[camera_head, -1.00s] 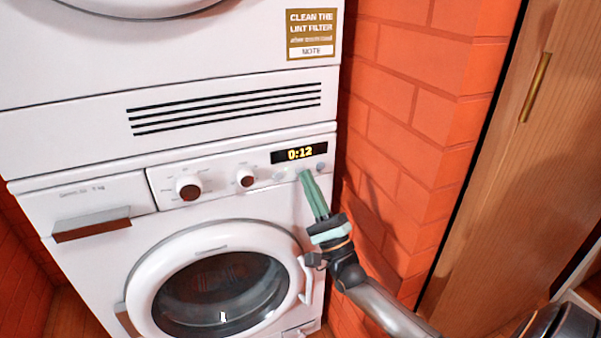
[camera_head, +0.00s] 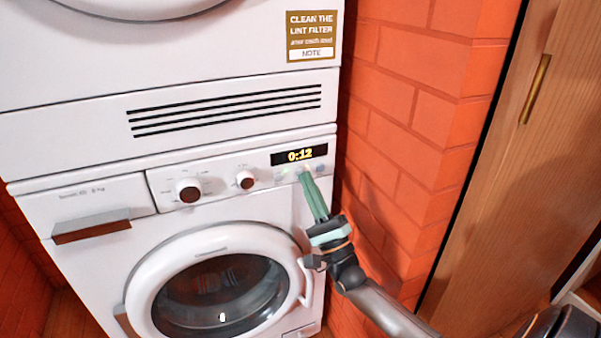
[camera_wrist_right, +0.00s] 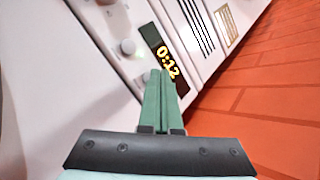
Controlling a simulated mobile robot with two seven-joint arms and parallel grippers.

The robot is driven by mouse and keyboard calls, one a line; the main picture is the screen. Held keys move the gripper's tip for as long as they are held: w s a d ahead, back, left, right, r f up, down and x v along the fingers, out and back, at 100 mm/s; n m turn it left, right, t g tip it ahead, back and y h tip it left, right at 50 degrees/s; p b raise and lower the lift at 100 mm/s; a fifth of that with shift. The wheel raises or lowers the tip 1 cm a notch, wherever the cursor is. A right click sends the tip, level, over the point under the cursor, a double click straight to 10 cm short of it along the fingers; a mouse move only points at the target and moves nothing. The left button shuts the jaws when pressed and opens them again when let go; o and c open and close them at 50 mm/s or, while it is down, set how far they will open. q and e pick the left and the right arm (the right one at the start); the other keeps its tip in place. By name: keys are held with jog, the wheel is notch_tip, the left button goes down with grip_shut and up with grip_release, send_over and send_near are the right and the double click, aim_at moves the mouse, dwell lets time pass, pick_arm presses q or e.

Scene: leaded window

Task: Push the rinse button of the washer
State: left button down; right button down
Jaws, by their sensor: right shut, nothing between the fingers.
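The white washer (camera_head: 75,268) stands below a dryer, with a control panel across its top. Its display (camera_head: 299,155) reads 0:12 in yellow and also shows in the right wrist view (camera_wrist_right: 165,58). Two knobs, a left one (camera_head: 189,191) and a right one (camera_head: 245,180), sit left of the display. Small round buttons lie in a row under the display; one (camera_head: 320,166) shows just right of my fingertips. My right gripper (camera_head: 304,174) is shut and empty, its green fingers at the panel just below the display. The fingers hide part of the button row; I cannot tell whether they touch. My left gripper is not in view.
The washer's round door (camera_head: 152,279) is closed below the panel, its handle near my right wrist. A dryer (camera_head: 60,60) sits above. An orange brick wall (camera_head: 410,110) stands close on the right, then a wooden door (camera_head: 520,190).

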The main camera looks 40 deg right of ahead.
jog(key=shift+s+a, duration=0.1)
jog(key=shift+s, duration=0.25)
jog(key=s+a+p, duration=0.1)
jog(key=s+p, duration=0.2)
jog(key=s, duration=0.3)
jog(key=shift+a, duration=0.2)
